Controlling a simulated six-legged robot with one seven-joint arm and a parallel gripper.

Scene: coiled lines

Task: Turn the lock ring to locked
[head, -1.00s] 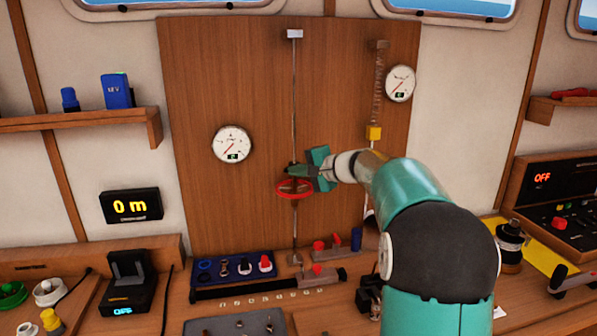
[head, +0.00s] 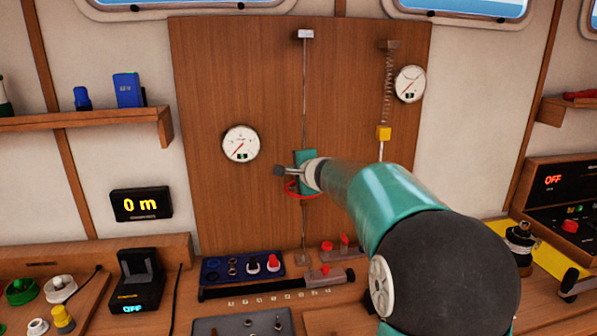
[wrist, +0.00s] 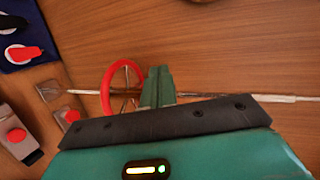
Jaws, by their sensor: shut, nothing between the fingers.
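A red spoked ring (head: 293,193) sits around the thin vertical rod on the wooden board; it looks like the lock ring. In the head view my gripper and wrist cover much of it, leaving its lower left rim visible. No lock marking is readable.
Round gauges (head: 240,144) flank the rod on the board. Below stand a blue switch panel (head: 225,269) and red knobs (head: 345,240).

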